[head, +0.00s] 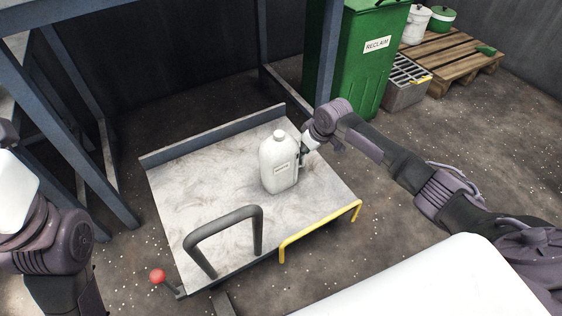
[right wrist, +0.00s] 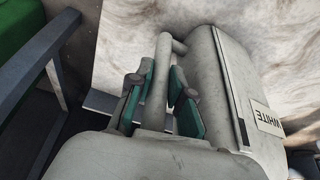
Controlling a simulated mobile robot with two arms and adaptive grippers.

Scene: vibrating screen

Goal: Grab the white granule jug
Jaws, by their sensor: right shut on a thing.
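In the head view the right gripper (head: 303,157) meets the jug's right side and is partly hidden. My left arm shows at the left edge of the head view, but its gripper fingers are out of frame.
A dark handle bar (head: 225,222), a yellow rail (head: 320,230) and a red-knobbed lever (head: 158,276) edge the platform's front. A green RECLAIM bin (head: 350,60) stands behind. A pallet (head: 455,62) with buckets and blue steel posts (head: 65,120) flank it. The platform's left half is clear.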

